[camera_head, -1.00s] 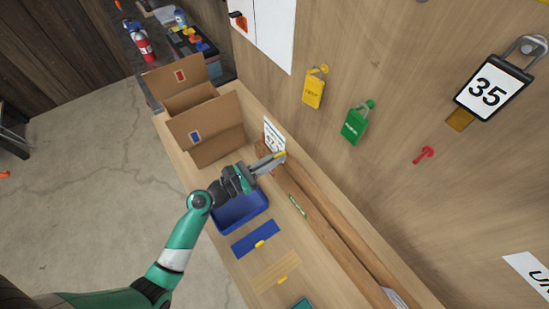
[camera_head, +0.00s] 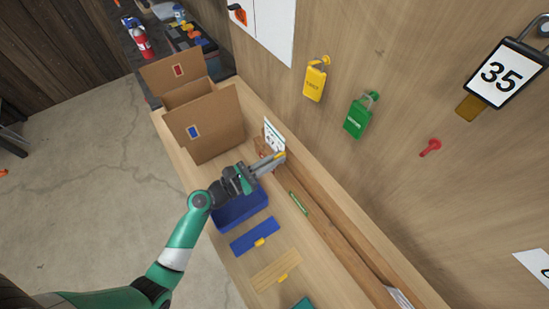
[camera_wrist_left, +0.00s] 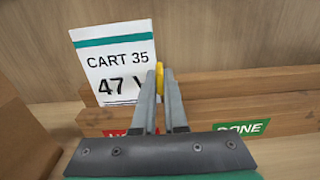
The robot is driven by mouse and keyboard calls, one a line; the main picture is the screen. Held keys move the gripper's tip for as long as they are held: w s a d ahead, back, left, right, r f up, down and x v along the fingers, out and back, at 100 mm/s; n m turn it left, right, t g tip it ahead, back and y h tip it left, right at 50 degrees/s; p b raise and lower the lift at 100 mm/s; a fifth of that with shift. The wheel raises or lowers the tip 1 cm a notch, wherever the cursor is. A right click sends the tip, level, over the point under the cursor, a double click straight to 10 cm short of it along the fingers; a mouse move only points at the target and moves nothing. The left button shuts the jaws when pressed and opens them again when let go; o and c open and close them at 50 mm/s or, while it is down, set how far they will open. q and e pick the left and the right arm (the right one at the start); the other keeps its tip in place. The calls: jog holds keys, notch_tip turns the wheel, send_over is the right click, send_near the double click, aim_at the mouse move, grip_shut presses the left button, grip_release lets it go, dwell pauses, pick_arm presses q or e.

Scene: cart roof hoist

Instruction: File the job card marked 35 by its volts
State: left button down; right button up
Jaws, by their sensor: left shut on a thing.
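The job card (camera_head: 274,136) is white with a teal stripe and stands upright at the wooden rail. In the left wrist view the card (camera_wrist_left: 113,62) reads "CART 35" and "47 V", the last letter partly hidden by a finger. My left gripper (camera_head: 279,158) is at the card's lower right edge. In the left wrist view its fingers (camera_wrist_left: 159,82) are shut on a yellow tab (camera_wrist_left: 159,76), which appears to belong to the card. My right gripper is not in view.
The wall holds yellow (camera_head: 315,82) and green (camera_head: 357,117) tags and a lock marked 35 (camera_head: 502,76).

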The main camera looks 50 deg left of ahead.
pick_arm(q)
jog(key=shift+f, duration=0.3)
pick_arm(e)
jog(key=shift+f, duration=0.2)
pick_arm(q)
jog(key=shift+c, duration=2)
grip_release()
jog(key=s+a+p, duration=0.1)
jog(key=s, duration=0.6)
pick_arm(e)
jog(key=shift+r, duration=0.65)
pick_arm(q)
jog(key=shift+r, duration=0.1)
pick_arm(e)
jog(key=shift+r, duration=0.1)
